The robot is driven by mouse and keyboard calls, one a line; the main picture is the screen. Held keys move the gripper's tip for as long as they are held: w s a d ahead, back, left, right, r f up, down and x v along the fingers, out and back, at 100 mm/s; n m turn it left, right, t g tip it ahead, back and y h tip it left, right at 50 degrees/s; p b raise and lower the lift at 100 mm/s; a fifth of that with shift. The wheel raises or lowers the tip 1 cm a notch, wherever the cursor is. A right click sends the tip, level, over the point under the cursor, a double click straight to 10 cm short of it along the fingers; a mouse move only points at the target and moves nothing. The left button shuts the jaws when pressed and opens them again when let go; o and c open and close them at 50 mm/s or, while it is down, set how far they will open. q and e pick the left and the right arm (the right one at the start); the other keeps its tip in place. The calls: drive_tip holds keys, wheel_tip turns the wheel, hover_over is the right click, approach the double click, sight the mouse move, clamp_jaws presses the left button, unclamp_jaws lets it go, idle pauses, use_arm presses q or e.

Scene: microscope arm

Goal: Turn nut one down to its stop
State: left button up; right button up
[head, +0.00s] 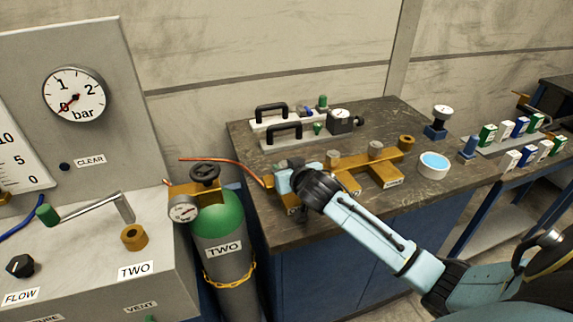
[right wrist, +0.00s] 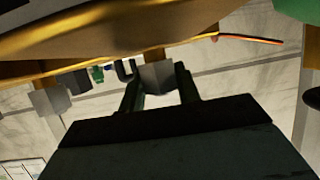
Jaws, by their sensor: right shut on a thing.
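My right gripper (head: 288,172) reaches over the left end of a brass manifold (head: 345,176) on the dark bench. In the right wrist view its two dark fingers (right wrist: 158,88) are shut on a grey nut (right wrist: 158,77), one finger on each side. In the head view the gripper mostly hides this nut, and its label is not readable. Another grey nut (right wrist: 48,98) shows at the left in the wrist view. My left gripper is not in view.
A green-topped cylinder (head: 224,222) with a brass valve and gauge stands left of the bench. A copper tube (head: 222,162) runs to the manifold. Black-handled plates (head: 283,136) lie behind; a white dish (head: 433,165) stands to the right.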

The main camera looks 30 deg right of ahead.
drive_tip(key=shift+a+m+g+h, duration=0.2)
drive_tip(key=shift+m+g+h, duration=0.2)
drive_tip(key=shift+m+h, duration=1)
drive_tip(key=shift+f+m+g+h+b, duration=0.15)
drive_tip(key=shift+m+g+h+b, duration=0.35)
drive_tip(key=shift+m+h, duration=0.2)
drive_tip(key=shift+m+g+h+b, duration=0.7)
drive_tip(key=shift+m+h+b, duration=0.1)
drive_tip(key=shift+m+h, duration=0.25)
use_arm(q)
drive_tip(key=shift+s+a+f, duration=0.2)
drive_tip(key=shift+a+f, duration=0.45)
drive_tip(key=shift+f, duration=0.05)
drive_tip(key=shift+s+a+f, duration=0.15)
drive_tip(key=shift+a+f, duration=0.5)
use_arm(e)
drive_tip(key=shift+m+g+h, duration=0.25)
drive_tip(key=shift+g+h, duration=0.05)
drive_tip(key=shift+h, duration=0.05)
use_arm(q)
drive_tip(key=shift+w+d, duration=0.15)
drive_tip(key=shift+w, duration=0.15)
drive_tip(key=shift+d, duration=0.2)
use_arm(e)
drive_tip(key=o, duration=1)
drive_tip(key=shift+d, duration=0.1)
drive_tip(key=shift+r, duration=0.2)
